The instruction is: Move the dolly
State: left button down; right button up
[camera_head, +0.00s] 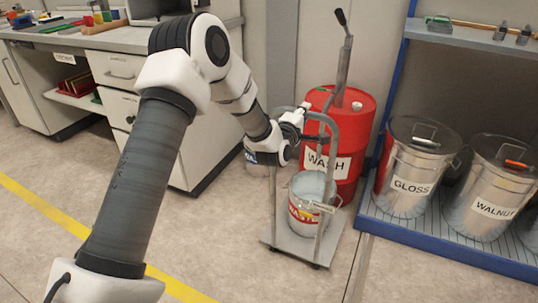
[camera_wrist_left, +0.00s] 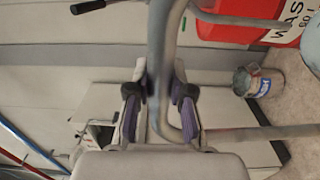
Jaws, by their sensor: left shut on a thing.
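The dolly (camera_head: 290,244) is a low grey platform with a tall, bent grey tube handle, standing on the floor right of centre in the head view. A metal pail (camera_head: 306,214) with a red and yellow label stands on its platform. My left gripper (camera_head: 314,128) is at the upper part of the handle. In the left wrist view my left gripper (camera_wrist_left: 160,92) has its two purple-padded fingers on either side of the handle tube (camera_wrist_left: 162,45) and is shut on it, near a bend. My right gripper is not in view.
A red WASH drum (camera_head: 345,120) with a pump stands close behind the dolly. Metal bins GLOSS (camera_head: 405,200) and WALNUT (camera_head: 490,215) stand on a blue-edged rack at right. A white cabinet (camera_head: 170,140) is at left. Another labelled can (camera_wrist_left: 258,82) is near the cabinet. Front floor looks clear.

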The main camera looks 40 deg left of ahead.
pick_arm(q)
jog(key=shift+w+f, duration=0.35)
jog(key=shift+f, duration=0.25)
jog(key=shift+s+r+p, duration=0.3)
jog(key=shift+s+r, duration=0.15)
jog(key=shift+s, duration=0.1)
jog(key=c, duration=1)
grip_release()
jog(key=shift+w, duration=0.2)
jog(key=shift+o, duration=0.2)
jog(key=shift+r, duration=0.1)
